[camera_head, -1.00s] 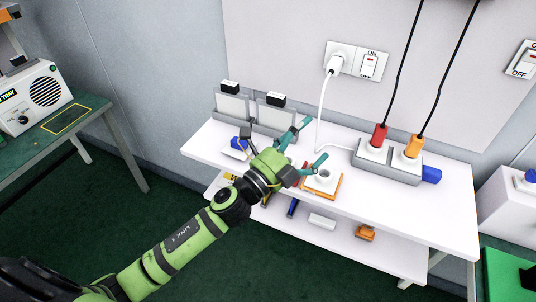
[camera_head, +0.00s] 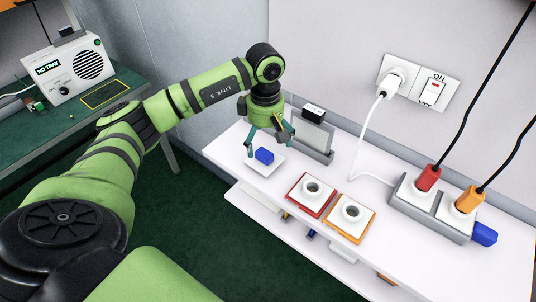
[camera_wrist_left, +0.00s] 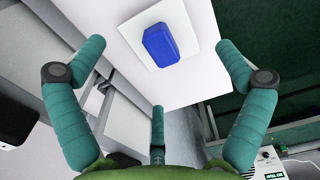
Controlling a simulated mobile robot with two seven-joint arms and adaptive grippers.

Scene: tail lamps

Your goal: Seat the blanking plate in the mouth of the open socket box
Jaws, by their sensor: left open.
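A white square plate with a blue block on top (camera_head: 265,157), which looks like the blanking plate, lies at the left end of the white bench. In the left wrist view the blue block (camera_wrist_left: 160,44) and its white plate (camera_wrist_left: 186,22) are between the spread fingers. My left gripper (camera_head: 267,146) is open and empty, pointing down just above the plate, apart from it as far as I can tell. I cannot make out an open socket box for certain. A grey box (camera_head: 430,217) on the right of the bench holds red and orange plugs. My right gripper is not in view.
Red (camera_head: 308,195) and orange (camera_head: 349,217) framed trays with white round-holed pieces stand mid-bench. A grey holder (camera_head: 318,140) with an upright panel stands behind my gripper. A white cable (camera_head: 363,140) hangs to the bench. A shelf lies below.

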